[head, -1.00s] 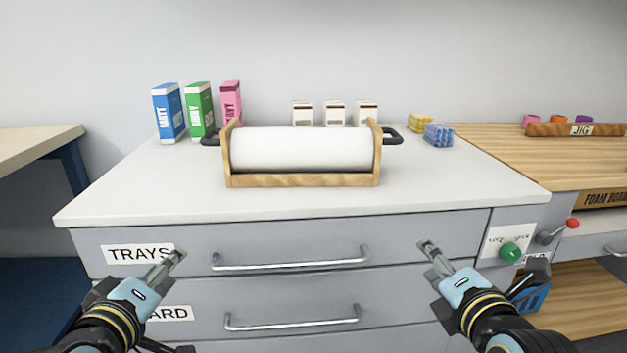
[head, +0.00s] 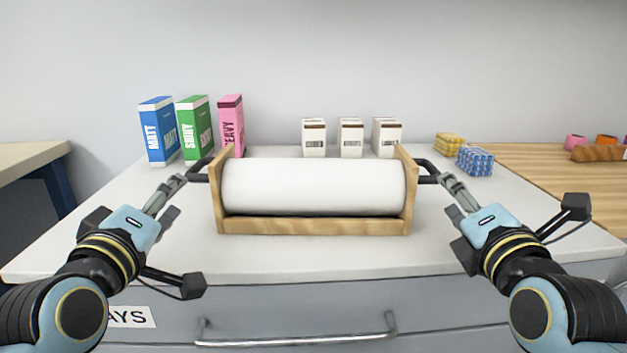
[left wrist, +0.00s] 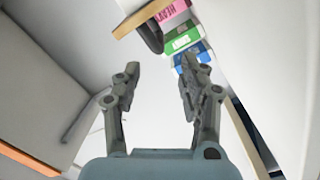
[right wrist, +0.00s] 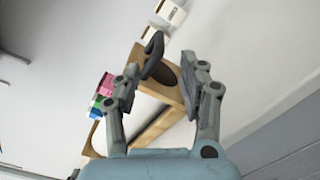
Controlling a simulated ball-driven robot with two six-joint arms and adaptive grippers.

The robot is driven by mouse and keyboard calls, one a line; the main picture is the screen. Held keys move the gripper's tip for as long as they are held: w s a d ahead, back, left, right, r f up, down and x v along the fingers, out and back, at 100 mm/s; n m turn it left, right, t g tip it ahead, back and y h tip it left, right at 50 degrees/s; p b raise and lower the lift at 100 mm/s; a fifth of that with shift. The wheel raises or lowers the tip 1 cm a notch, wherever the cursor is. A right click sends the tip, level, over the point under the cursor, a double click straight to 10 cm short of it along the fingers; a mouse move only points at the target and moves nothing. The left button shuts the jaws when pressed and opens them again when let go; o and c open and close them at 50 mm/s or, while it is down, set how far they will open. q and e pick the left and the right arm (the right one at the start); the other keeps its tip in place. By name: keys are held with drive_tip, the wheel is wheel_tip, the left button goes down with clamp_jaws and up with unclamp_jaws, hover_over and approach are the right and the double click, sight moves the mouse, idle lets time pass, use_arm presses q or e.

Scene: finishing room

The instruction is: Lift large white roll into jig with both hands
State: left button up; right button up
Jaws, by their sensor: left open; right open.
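The large white roll (head: 313,186) lies level in a wooden cradle (head: 313,226) on the white worktop. Black handles stick out at both ends, the left handle (head: 199,172) and the right handle (head: 432,172). My left gripper (head: 178,184) is open just outside the left handle. In the left wrist view that handle (left wrist: 150,36) shows beyond the open jaws (left wrist: 158,64). My right gripper (head: 448,184) is open by the right handle. In the right wrist view that handle (right wrist: 153,52) appears between the fingertips (right wrist: 160,65); contact cannot be told.
Blue (head: 158,132), green (head: 194,130) and pink (head: 230,125) boxes stand behind left. White cartons (head: 351,138) stand behind. Yellow (head: 449,144) and blue (head: 475,160) blocks lie right. A wooden bar (head: 600,153) is cut off at the right edge on a wooden bench (head: 545,170).

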sight(195, 166)
use_arm(q)
drive_tip(key=shift+s+r, duration=0.1)
drive_tip(key=shift+s, duration=0.05)
use_arm(e)
drive_tip(key=shift+s+r, duration=0.1)
drive_tip(key=shift+s, duration=0.05)
use_arm(q)
drive_tip(key=w, duration=1.1)
drive_tip(key=shift+d, duration=0.2)
use_arm(e)
drive_tip(key=w, duration=1.1)
use_arm(q)
clamp_jaws()
use_arm(e)
clamp_jaws()
